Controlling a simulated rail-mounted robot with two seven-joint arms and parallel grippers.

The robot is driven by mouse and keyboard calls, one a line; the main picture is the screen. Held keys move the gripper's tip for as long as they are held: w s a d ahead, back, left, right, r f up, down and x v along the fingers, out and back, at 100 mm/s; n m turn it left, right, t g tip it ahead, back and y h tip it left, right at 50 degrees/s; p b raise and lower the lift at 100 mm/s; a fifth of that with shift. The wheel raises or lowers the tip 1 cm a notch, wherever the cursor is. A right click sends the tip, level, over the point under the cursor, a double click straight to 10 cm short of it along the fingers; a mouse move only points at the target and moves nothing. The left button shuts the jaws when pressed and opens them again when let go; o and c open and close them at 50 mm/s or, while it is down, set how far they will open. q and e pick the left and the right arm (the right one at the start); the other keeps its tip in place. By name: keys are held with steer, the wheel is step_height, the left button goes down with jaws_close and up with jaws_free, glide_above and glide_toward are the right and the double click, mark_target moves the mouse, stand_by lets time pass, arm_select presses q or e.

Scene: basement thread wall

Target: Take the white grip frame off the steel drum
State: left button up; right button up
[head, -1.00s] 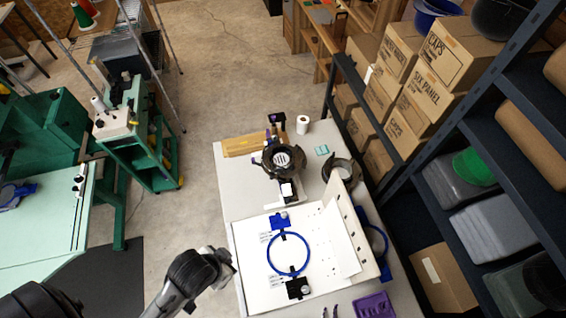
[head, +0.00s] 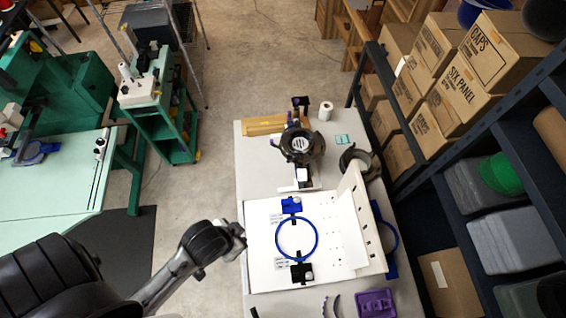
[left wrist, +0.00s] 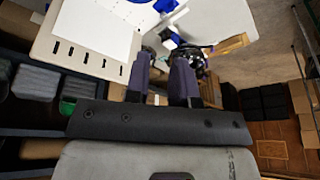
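A dark round fixture with a bright steel grid face (head: 302,146), which appears to be the drum, stands on the upper part of the table. A small white piece (head: 302,175) shows at its near side; I cannot tell whether it is the white grip frame. My left gripper (head: 238,238) is at the table's left edge, beside the white board and well short of the drum. In the left wrist view its two fingers (left wrist: 161,76) are apart with nothing held between them. The dark fixture (left wrist: 196,62) shows beyond the fingertips there. My right gripper is not in view.
A white board (head: 262,268) with a blue hoop (head: 297,257) and an upright slotted white panel (head: 362,220) fills the near table. A dark open ring (head: 355,158), a white roll (head: 325,111) and a purple tray (head: 375,303) are nearby. Shelving with boxes (head: 450,85) stands right.

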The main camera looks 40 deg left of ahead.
arm_select(q)
steer(key=o, duration=0.9)
steer(key=w+a+f+t+b, duration=0.1)
steer(key=w+f+b, duration=0.2)
steer(key=f+b, duration=0.4)
steer(key=w+a+f+y+b, duration=0.1)
steer(key=w+f+b, duration=0.3)
steer(key=f+b, duration=0.4)
steer(key=shift+w+a+f+m+t+b, duration=0.35)
steer(key=shift+a+b, duration=0.25)
steer(key=shift+b, duration=0.35)
steer(key=o, duration=0.3)
steer(key=w+a+f+y+b, duration=0.2)
steer(key=w+a+f+b, duration=0.2)
steer(key=f+b, duration=0.4)
steer(key=shift+a+f+t, duration=0.15)
steer(key=shift+t, duration=0.2)
steer(key=w+a+f+t+y+b, duration=0.3)
steer(key=w+a+f+b, duration=0.4)
steer(key=w+a+b, duration=0.1)
steer(key=n+t+h, duration=0.3)
steer(key=t+h, duration=0.3)
steer(key=t, duration=0.3)
glide_toward(289, 160)
steer(key=w, duration=1.1)
